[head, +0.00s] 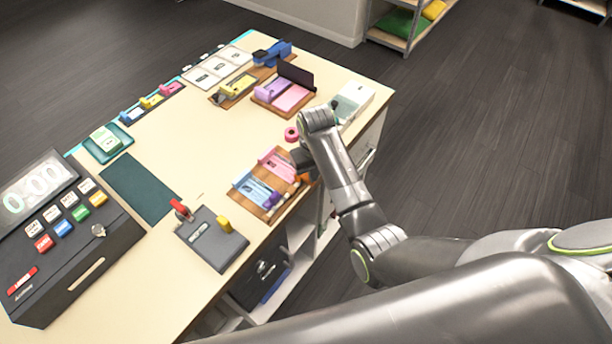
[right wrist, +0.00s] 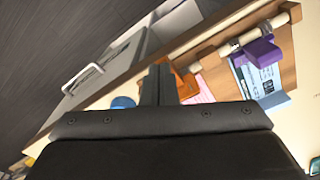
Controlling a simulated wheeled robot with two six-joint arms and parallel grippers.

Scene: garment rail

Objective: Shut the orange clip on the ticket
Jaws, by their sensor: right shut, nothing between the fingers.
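The orange clip (right wrist: 187,84) shows in the right wrist view at the edge of a wooden board (right wrist: 283,62), over the end of a pink ticket (right wrist: 204,92). In the head view only a bit of the orange clip (head: 305,178) shows beside my gripper. My right gripper (right wrist: 157,84) is shut and empty, its fingers right beside the clip; I cannot tell whether they touch it. The right gripper (head: 302,160) hides part of the board's right end in the head view. Whether the clip is open or shut is unclear. My left gripper is not in view.
A purple clip (right wrist: 262,52) sits by a blue ticket (right wrist: 262,82) on the same board. A pink tape roll (head: 291,134) and another board with pink paper (head: 291,97) lie behind. The table middle is clear.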

